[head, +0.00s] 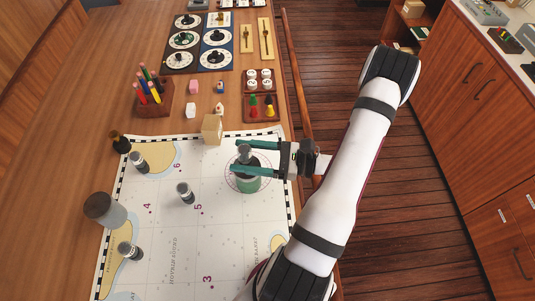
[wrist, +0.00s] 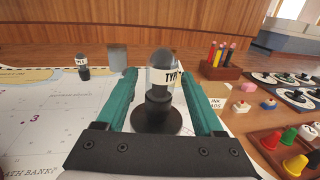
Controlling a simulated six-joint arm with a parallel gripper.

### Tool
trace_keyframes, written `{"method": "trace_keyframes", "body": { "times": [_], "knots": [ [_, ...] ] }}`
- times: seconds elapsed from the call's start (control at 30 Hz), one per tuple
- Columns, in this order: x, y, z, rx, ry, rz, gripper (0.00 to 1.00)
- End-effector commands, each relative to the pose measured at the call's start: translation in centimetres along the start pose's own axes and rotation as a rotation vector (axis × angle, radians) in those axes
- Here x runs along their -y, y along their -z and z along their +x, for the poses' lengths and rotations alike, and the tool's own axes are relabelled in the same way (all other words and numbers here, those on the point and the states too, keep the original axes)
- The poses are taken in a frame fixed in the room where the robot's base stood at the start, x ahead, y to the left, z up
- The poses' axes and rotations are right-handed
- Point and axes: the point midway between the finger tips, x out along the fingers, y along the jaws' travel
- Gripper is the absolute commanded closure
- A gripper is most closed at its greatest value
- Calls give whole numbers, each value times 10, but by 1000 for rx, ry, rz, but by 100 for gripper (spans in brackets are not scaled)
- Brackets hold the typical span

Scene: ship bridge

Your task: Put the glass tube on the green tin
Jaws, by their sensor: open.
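My gripper (head: 238,156) is open, with one teal finger on each side of the tube. In the wrist view a gap shows between the tube and each finger (wrist: 160,84). Most of the tin's top is hidden in the head view.
A grey cylinder (head: 105,210) is at the left. A wooden block (head: 212,129), pencil holder (head: 153,101) and peg tray (head: 262,107) stand behind.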

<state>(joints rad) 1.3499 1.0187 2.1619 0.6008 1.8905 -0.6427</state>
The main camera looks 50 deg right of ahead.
Motion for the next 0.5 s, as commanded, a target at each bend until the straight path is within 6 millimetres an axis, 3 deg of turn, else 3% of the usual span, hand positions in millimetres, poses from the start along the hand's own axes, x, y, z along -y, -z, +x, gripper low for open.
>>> {"method": "trace_keyframes", "body": {
  "times": [0.13, 0.4, 0.5],
  "knots": [
    [1, -2, -20, 0, 6, -1, 31],
    [1, -2, -90, -1, 5, -2, 31],
    [0, -2, -108, -1, 4, -1, 31]
  ]
}}
